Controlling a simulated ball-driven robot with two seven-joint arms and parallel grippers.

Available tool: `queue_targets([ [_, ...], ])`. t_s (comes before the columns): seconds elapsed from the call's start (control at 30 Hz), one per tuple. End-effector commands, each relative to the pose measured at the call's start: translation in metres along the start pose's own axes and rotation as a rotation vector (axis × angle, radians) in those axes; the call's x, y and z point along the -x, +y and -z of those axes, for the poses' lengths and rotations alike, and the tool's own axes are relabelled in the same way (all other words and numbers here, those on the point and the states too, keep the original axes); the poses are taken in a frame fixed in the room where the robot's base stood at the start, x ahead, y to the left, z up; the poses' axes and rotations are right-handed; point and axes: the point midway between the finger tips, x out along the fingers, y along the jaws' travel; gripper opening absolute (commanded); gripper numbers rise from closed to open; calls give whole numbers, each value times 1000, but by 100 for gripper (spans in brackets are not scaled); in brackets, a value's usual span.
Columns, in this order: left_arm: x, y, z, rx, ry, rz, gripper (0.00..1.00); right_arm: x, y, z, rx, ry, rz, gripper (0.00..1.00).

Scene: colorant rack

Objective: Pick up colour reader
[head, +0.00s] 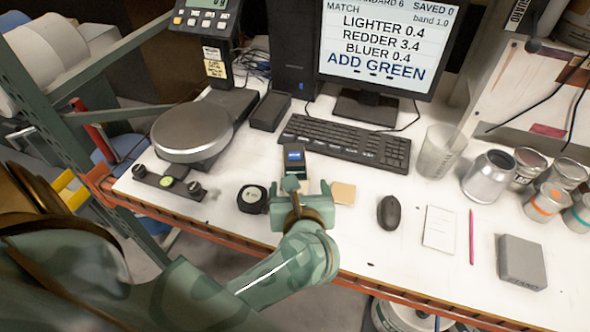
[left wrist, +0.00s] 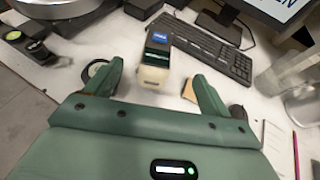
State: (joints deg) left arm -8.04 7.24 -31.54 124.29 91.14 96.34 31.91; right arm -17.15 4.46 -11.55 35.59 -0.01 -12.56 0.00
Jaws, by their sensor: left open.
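The colour reader (head: 294,155) is a small dark-and-cream handheld device with a lit blue screen. It lies on the white bench in front of the keyboard. In the left wrist view the colour reader (left wrist: 157,60) shows its blue screen at the far end and its cream end toward me. My left gripper (head: 300,186) is open and empty, just on the near side of the reader. In the left wrist view its two fingers (left wrist: 157,74) point toward the reader, with the reader between their lines. My right gripper is not in view.
A black round gauge-like item (head: 252,198) lies left of the gripper and a tan pad (head: 343,193) right of it. The keyboard (head: 345,142) is behind the reader. A mouse (head: 389,212) sits further right, a scale (head: 193,130) left. The bench's orange front edge is close.

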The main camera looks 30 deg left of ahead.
Motion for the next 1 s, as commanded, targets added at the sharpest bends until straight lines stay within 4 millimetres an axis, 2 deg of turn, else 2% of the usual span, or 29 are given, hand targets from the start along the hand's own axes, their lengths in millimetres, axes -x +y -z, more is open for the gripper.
queue_targets([
  [0.03, -17, 0, 4, -1, -4, -2, 82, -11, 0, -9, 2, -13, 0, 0],
  [0.2, -53, 0, 5, -2, -2, -1, 82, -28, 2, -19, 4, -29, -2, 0],
  [0.47, -77, 1, 3, -2, -3, 0, 82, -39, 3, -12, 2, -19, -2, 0],
  [0.7, -116, 2, 7, -3, -2, -1, 82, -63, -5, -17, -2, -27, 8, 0],
  [0.8, -121, 2, 5, -2, -1, 0, 82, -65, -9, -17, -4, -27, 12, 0],
  [1.0, -121, 2, 3, -1, 0, 0, 82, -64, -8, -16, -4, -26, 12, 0],
])
